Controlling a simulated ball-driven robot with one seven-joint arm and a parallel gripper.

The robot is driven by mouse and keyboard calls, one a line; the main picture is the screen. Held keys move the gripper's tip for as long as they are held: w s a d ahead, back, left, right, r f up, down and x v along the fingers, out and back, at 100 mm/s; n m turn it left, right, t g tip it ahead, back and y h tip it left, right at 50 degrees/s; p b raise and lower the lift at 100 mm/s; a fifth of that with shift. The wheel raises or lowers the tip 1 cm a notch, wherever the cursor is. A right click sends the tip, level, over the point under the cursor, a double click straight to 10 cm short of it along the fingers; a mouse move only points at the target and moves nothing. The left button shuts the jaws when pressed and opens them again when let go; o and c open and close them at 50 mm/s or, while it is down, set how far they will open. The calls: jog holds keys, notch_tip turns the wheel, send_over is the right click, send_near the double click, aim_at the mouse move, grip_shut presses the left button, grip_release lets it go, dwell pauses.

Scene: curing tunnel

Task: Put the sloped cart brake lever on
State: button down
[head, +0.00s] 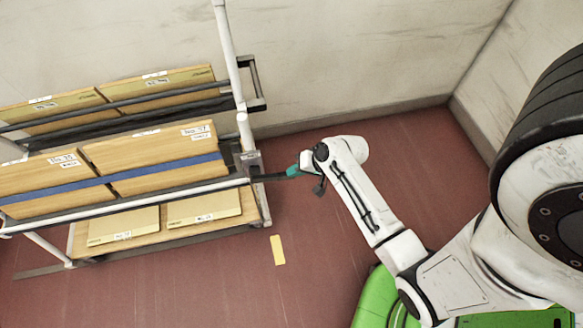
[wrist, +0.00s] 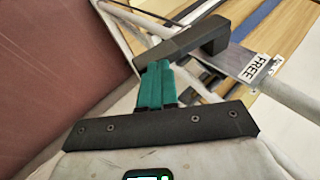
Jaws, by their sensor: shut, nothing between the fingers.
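The cart (head: 243,130) stands at the left in the head view, with white posts and sloped shelves of boxes. Its dark brake lever (head: 268,177) sticks out from the corner post towards my gripper (head: 293,171). In the wrist view the lever (wrist: 178,46) is a thick dark bar, bent at its right end near a grey plate with a FREE label (wrist: 257,69). My gripper's teal fingers (wrist: 157,70) are shut with nothing between them. Their tips are at the lever's free end and overlap it in view; I cannot tell whether they touch.
Several cardboard boxes (head: 155,160) fill the cart's shelves. A pale wall (head: 350,50) stands behind. The red floor (head: 320,235) is open right of the cart, with a yellow floor mark (head: 277,250) near its corner.

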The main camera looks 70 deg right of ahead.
jog(key=shift+t+y, duration=0.3)
jog(key=shift+t, duration=0.3)
jog(key=shift+f+b, duration=1.05)
jog(key=shift+f, duration=1.2)
jog(key=shift+w, duration=0.1)
jog(key=shift+r, duration=0.1)
